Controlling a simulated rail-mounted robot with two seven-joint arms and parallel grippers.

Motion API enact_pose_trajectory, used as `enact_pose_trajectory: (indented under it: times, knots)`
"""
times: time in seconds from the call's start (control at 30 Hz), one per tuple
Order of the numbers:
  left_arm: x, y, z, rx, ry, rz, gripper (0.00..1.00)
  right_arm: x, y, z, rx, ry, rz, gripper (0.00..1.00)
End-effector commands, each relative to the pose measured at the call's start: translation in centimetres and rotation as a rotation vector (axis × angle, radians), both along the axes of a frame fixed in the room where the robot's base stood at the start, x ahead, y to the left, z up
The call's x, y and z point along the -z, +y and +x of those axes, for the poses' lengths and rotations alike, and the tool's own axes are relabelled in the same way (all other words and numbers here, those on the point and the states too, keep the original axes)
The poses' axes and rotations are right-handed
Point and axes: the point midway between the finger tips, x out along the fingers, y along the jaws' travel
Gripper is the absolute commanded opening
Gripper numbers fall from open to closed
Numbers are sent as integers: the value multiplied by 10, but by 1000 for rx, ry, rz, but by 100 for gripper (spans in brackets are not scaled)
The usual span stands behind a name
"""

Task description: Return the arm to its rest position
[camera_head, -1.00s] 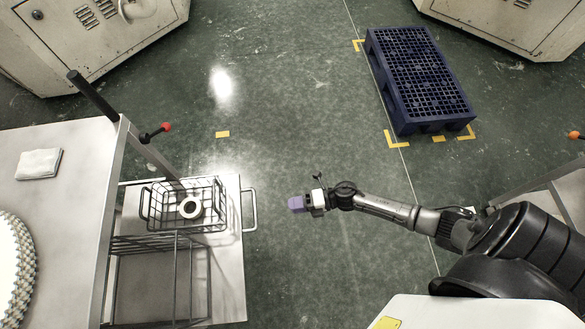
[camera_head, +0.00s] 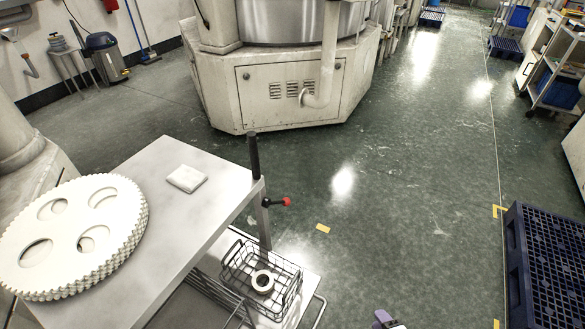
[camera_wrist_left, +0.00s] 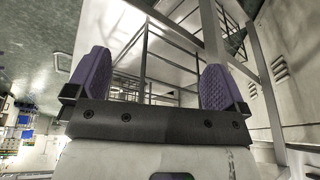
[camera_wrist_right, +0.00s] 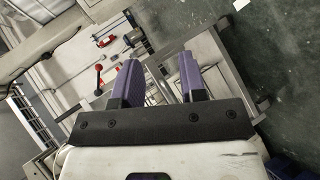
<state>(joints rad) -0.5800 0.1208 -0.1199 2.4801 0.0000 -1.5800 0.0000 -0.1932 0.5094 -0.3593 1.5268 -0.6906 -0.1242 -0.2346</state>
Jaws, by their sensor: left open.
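My right gripper (camera_head: 383,320) shows only as a bit of purple finger at the bottom edge of the head view, over the floor to the right of the cart. In the right wrist view the two purple fingers of my right gripper (camera_wrist_right: 160,72) stand apart with a gap and nothing held between them. My left gripper is outside the head view. In the left wrist view my left gripper (camera_wrist_left: 155,72) has its purple fingers wide apart and empty, with metal rods and a pale panel beyond. Most of both arms is hidden.
A metal table (camera_head: 215,215) carries toothed discs (camera_head: 120,210) and a folded cloth (camera_head: 187,178). A wire basket (camera_head: 235,265) with a white ring (camera_head: 263,281) sits on a low cart at its right. A blue pallet (camera_head: 515,250) lies right.

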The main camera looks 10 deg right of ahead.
Motion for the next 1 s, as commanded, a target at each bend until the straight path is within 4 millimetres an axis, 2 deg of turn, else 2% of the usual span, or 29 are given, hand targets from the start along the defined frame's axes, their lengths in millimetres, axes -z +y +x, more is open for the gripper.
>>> enact_pose_trajectory:
  times: [0.1,0.23,0.37,0.47,0.57,0.63,0.8,0.9,1.0]
  knots:
    - [0,-2,0,-4,0,-6,99,-18,-21,8,250,51,51,38]
    - [0,-2,0,-5,0,-8,99,-41,-32,6,514,122,138,38]
    - [-6,-2,0,-5,1,-8,99,-71,-29,-10,750,225,255,38]
    - [-18,-2,0,-4,1,-7,99,-101,-15,-33,896,334,349,38]
    - [-39,-1,0,-3,1,-5,99,-141,6,-64,1001,466,444,38]
    - [-57,-1,0,-1,1,-2,99,-175,24,-88,1039,558,511,38]
    - [-105,1,0,2,1,3,99,-261,63,-128,1013,664,689,38]
    - [-136,2,0,4,-1,5,99,-304,73,-146,1017,679,765,38]
    - [-168,2,0,4,-1,6,99,-330,78,-168,1061,723,797,38]
